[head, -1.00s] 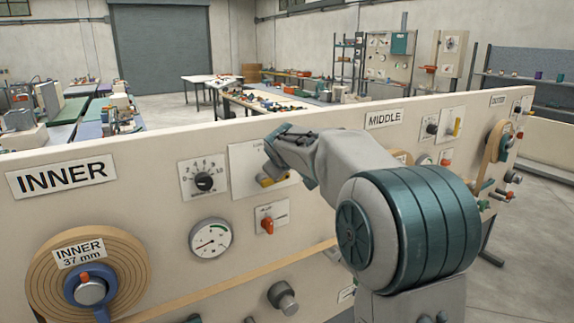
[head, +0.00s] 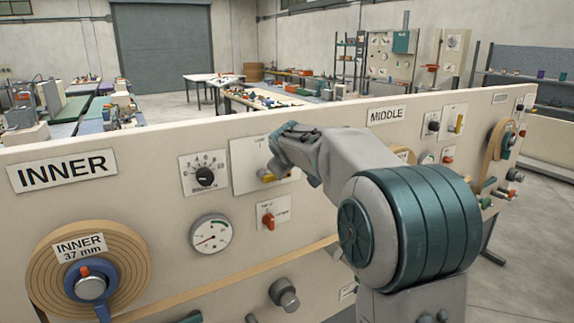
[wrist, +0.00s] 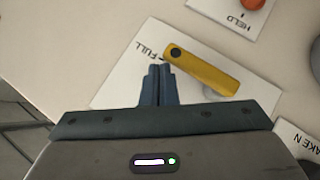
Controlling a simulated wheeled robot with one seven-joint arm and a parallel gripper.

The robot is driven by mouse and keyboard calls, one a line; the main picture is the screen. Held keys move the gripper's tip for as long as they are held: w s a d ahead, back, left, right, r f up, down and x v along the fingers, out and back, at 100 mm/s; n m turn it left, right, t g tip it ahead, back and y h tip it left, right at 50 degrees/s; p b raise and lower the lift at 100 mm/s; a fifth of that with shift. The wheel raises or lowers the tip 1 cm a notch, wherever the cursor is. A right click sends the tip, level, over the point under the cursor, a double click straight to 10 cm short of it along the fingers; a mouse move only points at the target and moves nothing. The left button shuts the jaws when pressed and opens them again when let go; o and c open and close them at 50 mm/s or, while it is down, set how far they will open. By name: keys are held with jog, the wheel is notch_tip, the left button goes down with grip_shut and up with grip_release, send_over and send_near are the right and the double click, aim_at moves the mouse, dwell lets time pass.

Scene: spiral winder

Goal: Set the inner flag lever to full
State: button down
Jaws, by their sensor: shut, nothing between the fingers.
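The yellow flag lever (head: 267,178) is on a pale plate (head: 242,158) right of the INNER sign in the head view. In the wrist view the lever (wrist: 207,75) lies slanted, and its end with a dark dot is beside the upside-down FULL lettering (wrist: 151,50). My gripper (wrist: 158,71) is shut and empty, its fingertips just left of the lever's dotted end. Whether they touch it I cannot tell. In the head view my gripper (head: 279,158) is at the plate and hides part of it and of the lever.
An orange knob (head: 268,220) is below the plate; it also shows in the wrist view (wrist: 252,4). A numbered dial (head: 205,176) and a round gauge (head: 211,234) are to the left. The INNER roll (head: 130,285) is at lower left. The MIDDLE controls are right of my arm.

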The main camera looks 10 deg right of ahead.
jog(key=s+d+r, duration=0.1)
jog(key=s+r, duration=0.2)
jog(key=r, duration=0.2)
jog(key=s+d+r+p, duration=0.1)
jog(key=s+r, duration=0.2)
jog(key=r, duration=0.3)
jog(key=shift+s+d, duration=0.2)
jog(key=shift+s, duration=0.15)
jog(key=s+a+f+m+g, duration=0.1)
jog(key=s+f+m+g, duration=0.1)
jog(key=s+f, duration=0.6)
jog(key=s+a+f+m+g+y, duration=0.1)
jog(key=s+f+m+g, duration=0.1)
jog(key=s+f, duration=0.6)
jog(key=s+a+f+m+g+y, duration=0.1)
jog(key=s+f+m+g, duration=0.2)
jog(key=s+f, duration=0.5)
jog(key=s, duration=1)
jog(key=shift+s, duration=0.4)
